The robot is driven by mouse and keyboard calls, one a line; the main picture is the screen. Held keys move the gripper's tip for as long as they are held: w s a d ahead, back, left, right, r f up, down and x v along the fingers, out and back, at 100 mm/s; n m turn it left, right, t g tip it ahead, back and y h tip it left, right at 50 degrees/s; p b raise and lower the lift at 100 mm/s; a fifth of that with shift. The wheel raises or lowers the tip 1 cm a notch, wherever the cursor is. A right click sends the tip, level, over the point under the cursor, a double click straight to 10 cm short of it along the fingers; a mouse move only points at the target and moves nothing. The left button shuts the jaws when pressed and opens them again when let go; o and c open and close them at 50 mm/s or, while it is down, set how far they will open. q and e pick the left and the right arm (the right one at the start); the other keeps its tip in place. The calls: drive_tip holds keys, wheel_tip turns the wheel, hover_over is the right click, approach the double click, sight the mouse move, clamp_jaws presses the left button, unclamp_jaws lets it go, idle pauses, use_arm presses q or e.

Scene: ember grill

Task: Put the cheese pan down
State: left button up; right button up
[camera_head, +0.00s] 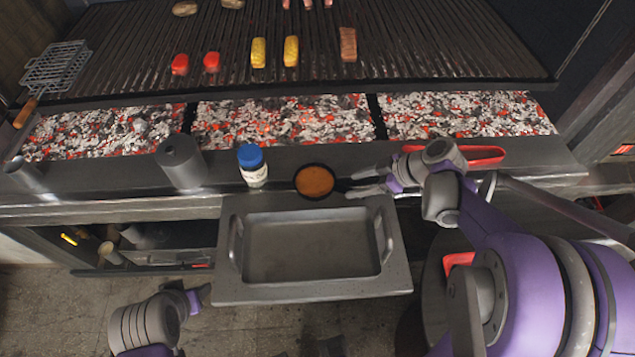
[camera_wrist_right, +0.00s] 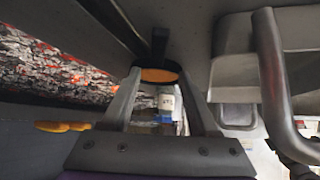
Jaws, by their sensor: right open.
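The cheese pan (camera_head: 315,181) is a small round black pan with orange contents. It rests level on the grey ledge in front of the coals, just behind the metal tray. Its short dark handle points right, toward my right gripper (camera_head: 362,182). That gripper is open, its fingers beside the handle end. In the right wrist view, the pan (camera_wrist_right: 158,76) shows beyond and between the spread fingertips (camera_wrist_right: 160,78); whether they touch the handle is unclear. My left arm is low at the left in the head view, with its gripper end (camera_head: 197,299) small and its jaws unclear.
A blue-capped jar (camera_head: 252,168) stands close left of the pan, and a grey cylinder (camera_head: 181,162) farther left. The empty handled tray (camera_head: 310,291) is in front. Red tongs (camera_head: 484,155) lie behind my right wrist. Hot coals (camera_head: 285,120) and the food-laden grill (camera_head: 210,35) are behind.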

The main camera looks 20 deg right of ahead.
sight(342, 188)
drive_tip(key=x, duration=0.5)
drive_tip(key=shift+w+d+f, duration=0.1)
drive_tip(key=shift+d, duration=0.15)
clamp_jaws()
idle(1.1)
